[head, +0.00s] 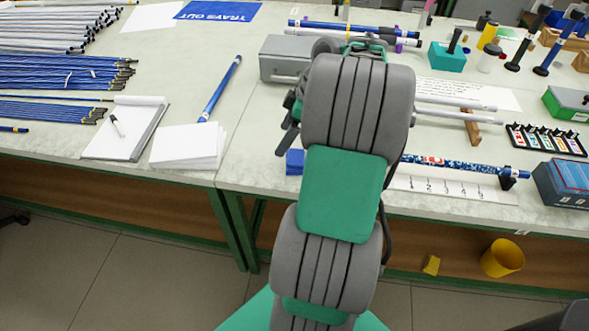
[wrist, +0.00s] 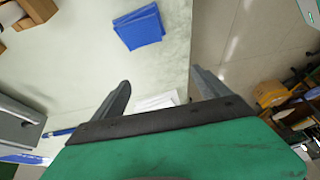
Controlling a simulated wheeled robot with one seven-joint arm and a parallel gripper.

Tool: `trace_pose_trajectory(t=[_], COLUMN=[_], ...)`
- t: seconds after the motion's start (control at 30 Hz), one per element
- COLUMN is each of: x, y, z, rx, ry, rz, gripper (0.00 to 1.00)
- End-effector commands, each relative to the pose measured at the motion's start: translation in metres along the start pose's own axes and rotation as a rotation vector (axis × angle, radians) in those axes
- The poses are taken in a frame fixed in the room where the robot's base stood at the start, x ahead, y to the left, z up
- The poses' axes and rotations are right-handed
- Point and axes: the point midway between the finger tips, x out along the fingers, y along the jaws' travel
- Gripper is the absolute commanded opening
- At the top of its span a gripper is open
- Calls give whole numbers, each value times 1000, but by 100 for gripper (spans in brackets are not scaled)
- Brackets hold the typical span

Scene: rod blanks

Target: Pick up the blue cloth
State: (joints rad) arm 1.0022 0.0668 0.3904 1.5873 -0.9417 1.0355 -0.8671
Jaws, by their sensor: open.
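The blue cloth (wrist: 139,27) is a folded, flat square lying on the pale table, near the table edge in the wrist view. In the head view the cloth (head: 294,162) shows as a small blue patch near the front edge, partly hidden by my arm. My gripper (wrist: 160,85) is open, its two fingers spread and nothing held between them. The cloth is beyond the fingertips and apart from them. In the head view my arm hides most of the gripper.
Left of my arm are a blue rod (head: 220,88), a stack of white paper (head: 188,147) and a clipboard (head: 124,128). A grey box (head: 284,58) stands behind the cloth. A patterned blue rod (head: 455,165) lies to the right. Table is bare around the cloth's left.

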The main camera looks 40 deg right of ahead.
Motion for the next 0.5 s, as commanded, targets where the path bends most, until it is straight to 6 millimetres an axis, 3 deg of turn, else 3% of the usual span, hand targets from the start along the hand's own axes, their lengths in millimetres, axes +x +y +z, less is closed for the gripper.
trace_pose_trajectory(t=[0.03,0.1,0.17,0.5], x=[4,2,0,44], y=[12,20,22,20], z=[33,60,72,72], rx=[-33,-95,-130,-153], ry=[26,55,70,77], rz=[-2,-4,-2,-5], gripper=[91,97,100,100])
